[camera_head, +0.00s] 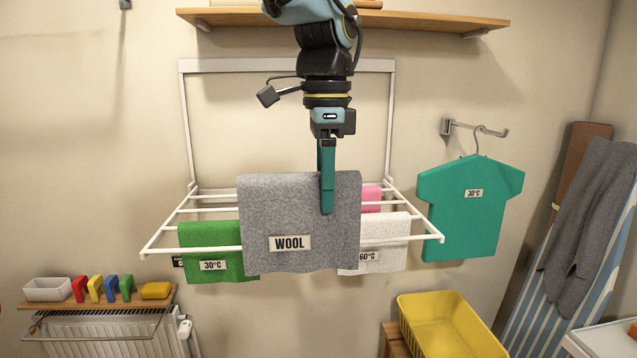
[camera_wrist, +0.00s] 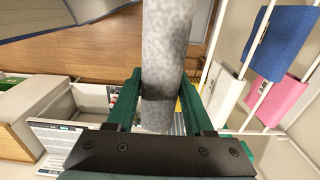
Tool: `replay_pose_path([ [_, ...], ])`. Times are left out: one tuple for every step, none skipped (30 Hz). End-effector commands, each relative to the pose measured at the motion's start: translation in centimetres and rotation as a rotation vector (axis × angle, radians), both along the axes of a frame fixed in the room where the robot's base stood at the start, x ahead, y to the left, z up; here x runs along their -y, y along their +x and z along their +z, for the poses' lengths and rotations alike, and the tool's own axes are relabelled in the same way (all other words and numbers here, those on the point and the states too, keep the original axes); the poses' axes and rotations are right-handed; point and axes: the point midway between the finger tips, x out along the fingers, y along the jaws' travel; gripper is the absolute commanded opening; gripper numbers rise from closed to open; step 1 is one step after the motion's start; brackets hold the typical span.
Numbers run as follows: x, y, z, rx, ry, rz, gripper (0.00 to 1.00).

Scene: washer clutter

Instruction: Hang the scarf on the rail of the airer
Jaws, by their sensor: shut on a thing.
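The scarf (camera_head: 270,210) is grey and speckled, with a WOOL label, and hangs folded over in front of the airer in the head view. My gripper (camera_head: 327,207) points down with its teal fingers shut on the scarf's upper right part. In the wrist view the scarf (camera_wrist: 163,60) runs between the two fingers of my gripper (camera_wrist: 160,100). The white airer (camera_head: 170,251) is fixed to the wall. In the wrist view its rails (camera_wrist: 259,104) lie to the right, apart from the scarf. The scarf hides the middle of the front rail in the head view.
Green (camera_head: 205,240), white (camera_head: 385,228) and pink (camera_head: 371,197) cloths hang on the airer. A blue cloth (camera_wrist: 283,42) shows there in the wrist view. A teal shirt (camera_head: 470,205) hangs to the right, above a yellow basket (camera_head: 450,330). A wooden shelf (camera_head: 430,22) is above.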

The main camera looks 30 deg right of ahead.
Motion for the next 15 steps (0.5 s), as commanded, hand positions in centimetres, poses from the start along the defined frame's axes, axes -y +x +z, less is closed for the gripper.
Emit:
replay_pose_path([
  [0.0, 0.0, 0.0, 0.000, 0.000, 0.000, 0.00],
  [0.0, 0.0, 0.0, 0.000, 0.000, 0.000, 0.00],
  [0.0, 0.0, 0.0, 0.000, 0.000, 0.000, 0.00],
  [0.0, 0.0, 0.0, 0.000, 0.000, 0.001, 0.00],
  [0.0, 0.0, 0.0, 0.000, 0.000, 0.001, 0.00],
  [0.0, 0.0, 0.0, 0.000, 0.000, 0.001, 0.00],
  [-0.1, 0.1, 0.0, 0.001, 0.000, 0.001, 0.00],
  [-0.1, 0.1, 0.0, 0.001, 0.001, 0.001, 0.00],
  [-0.1, 0.2, 0.0, 0.000, 0.001, 0.001, 0.00],
  [0.0, 0.3, 0.0, 0.000, 0.001, 0.001, 0.00],
  [0.0, 0.4, 0.0, 0.000, 0.001, 0.001, 0.00],
  [0.1, 0.6, 0.0, 0.000, 0.001, 0.001, 0.00],
  [0.2, 0.8, 0.0, -0.001, 0.001, 0.002, 0.00],
  [0.3, 1.0, 0.0, -0.001, 0.001, 0.002, 0.00],
  [0.4, 1.3, 0.0, -0.001, 0.001, 0.002, 0.00],
])
